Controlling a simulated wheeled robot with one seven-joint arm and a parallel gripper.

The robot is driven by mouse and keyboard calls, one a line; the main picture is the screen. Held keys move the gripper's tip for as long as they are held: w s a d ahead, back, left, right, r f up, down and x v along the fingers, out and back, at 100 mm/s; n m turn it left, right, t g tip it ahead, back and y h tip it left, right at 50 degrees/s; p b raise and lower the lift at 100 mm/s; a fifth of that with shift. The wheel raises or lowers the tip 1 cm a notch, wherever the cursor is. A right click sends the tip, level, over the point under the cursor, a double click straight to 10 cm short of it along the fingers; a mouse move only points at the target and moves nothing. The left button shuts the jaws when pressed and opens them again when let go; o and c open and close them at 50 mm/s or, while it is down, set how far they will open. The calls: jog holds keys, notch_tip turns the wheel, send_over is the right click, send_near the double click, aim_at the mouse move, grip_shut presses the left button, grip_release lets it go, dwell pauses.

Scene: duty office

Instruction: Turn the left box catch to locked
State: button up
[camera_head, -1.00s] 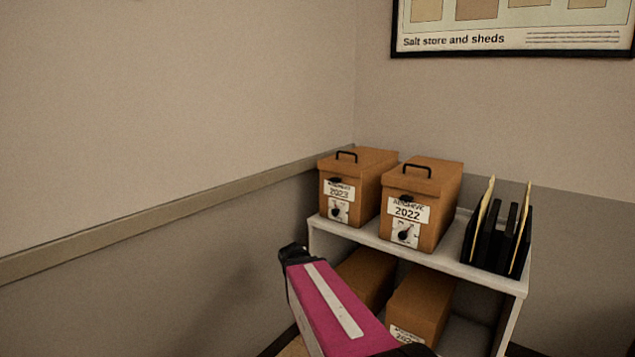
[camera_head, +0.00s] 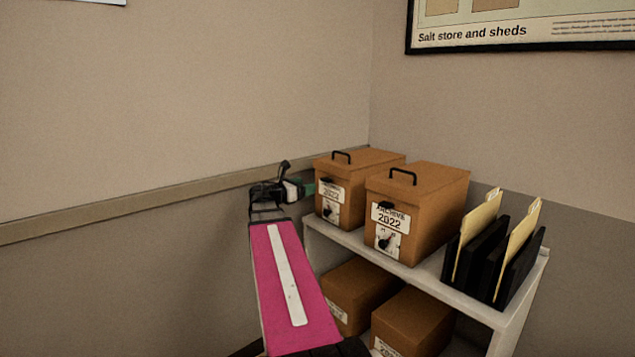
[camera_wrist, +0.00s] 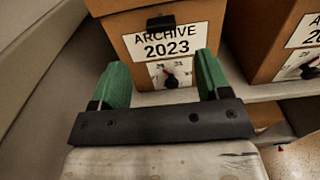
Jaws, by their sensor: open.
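The left box (camera_head: 365,164), brown and labelled "ARCHIVE 2023", stands on the top shelf. In the wrist view its front (camera_wrist: 122,50) fills the upper middle. Its catch (camera_wrist: 171,79) is a dark knob on a pale marked plate below the label; the knob also shows in the head view (camera_head: 328,210). The plate's markings are too small to read. My gripper (camera_wrist: 162,66) is open, with its green fingers pointing at the box front. The knob appears between them, with nothing held. In the head view my gripper (camera_head: 306,189) is just left of the box.
A second brown box (camera_head: 425,195), "ARCHIVE 2022", stands close on the right with a similar knob (camera_head: 384,241). Black file holders with folders (camera_head: 490,248) stand farther right on the white shelf (camera_head: 400,268). More boxes (camera_head: 410,320) sit below. A wall (camera_head: 150,270) is left.

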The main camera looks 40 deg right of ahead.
aim_at(324, 181)
jog(key=d, duration=0.9)
jog(key=shift+w+d, duration=0.35)
jog(key=shift+d, duration=0.05)
jog(key=c, duration=0.9)
